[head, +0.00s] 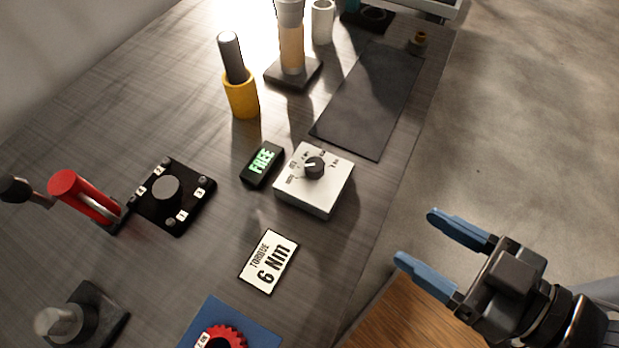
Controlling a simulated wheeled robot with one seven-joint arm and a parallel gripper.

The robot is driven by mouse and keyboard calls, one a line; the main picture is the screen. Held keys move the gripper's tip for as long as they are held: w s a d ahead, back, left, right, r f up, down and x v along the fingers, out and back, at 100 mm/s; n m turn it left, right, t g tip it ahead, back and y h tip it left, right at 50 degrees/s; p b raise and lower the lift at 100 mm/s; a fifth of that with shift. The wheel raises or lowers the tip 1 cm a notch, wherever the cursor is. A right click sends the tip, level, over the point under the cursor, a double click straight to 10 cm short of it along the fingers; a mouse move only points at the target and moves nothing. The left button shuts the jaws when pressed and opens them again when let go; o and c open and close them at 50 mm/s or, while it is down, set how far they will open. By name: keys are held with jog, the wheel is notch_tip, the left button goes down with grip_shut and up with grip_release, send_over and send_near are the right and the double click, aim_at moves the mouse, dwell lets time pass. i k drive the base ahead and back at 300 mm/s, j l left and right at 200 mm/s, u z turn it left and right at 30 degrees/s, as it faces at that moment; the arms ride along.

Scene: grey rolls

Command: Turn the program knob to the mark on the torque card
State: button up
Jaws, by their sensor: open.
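The program knob (314,167) is a small black knob with a light pointer line. It sits on top of a silver-white box (306,199) in the middle of the table. Small dark labels ring the knob, too small to read surely. The pointer line is toward the knob's left side. My gripper (415,236) is open and empty at the right, beyond the table's edge. Its two blue fingers point left, apart from the box and knob.
A small display (262,165) reading "FREE" stands left of the box. A black numbered plate (173,195), a red-handled tool (84,193) and a yellow holder (241,95) stand further left and back. A blue mat (204,324) with a red gear lies in front. A dark mat (369,98) lies behind.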

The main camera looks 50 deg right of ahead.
aim_at(315, 166)
jog(key=u, duration=0.45)
jog(key=k+l+u, duration=0.1)
jog(key=k+l, duration=0.9)
jog(key=i+j, duration=0.15)
jog(key=i, duration=0.05)
